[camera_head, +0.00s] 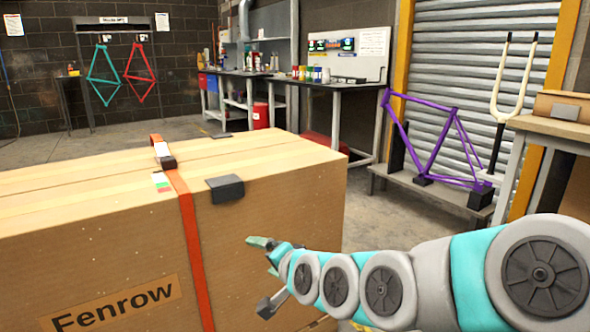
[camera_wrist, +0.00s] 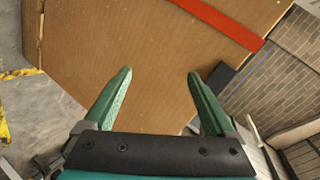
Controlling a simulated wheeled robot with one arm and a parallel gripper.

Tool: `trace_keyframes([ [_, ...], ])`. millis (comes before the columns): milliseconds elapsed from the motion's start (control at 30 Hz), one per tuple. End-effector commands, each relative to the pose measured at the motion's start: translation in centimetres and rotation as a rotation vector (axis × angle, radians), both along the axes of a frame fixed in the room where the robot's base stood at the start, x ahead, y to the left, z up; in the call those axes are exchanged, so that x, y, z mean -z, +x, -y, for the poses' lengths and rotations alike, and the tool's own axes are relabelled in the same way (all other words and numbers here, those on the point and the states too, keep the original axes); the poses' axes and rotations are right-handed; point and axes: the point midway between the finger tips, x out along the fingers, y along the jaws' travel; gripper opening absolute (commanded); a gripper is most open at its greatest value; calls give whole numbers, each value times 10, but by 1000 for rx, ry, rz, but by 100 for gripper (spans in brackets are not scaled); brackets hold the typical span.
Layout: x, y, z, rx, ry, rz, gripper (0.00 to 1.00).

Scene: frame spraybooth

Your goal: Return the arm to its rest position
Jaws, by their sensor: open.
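My gripper (camera_wrist: 160,85) is open and empty in the wrist view, its two green fingers spread apart with only the side of the large crate (camera_wrist: 120,40) behind them. In the head view my arm reaches in from the lower right, and my gripper (camera_head: 262,272) is in front of the right part of the crate (camera_head: 110,240). I cannot tell whether the fingers touch the crate.
The crate, marked "Fenrow", fills the left front, with an orange strap (camera_head: 190,240) and a dark corner piece (camera_head: 225,188). A purple bike frame (camera_head: 430,140) stands on a low bench at right. A workbench (camera_head: 560,130) is at far right. Open floor (camera_head: 385,220) lies between.

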Motion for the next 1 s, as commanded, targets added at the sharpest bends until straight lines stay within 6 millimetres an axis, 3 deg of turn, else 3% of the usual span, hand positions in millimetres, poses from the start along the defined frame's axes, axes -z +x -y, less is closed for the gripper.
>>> trace_keyframes([
  [300,77,-109,98,-217,-535,-289,90],
  [467,99,-183,152,-343,-723,-488,90],
  [600,105,-250,191,-450,-820,-664,90],
  [800,102,-315,218,-557,-859,-833,90],
  [1000,100,-331,223,-588,-861,-874,90],
])
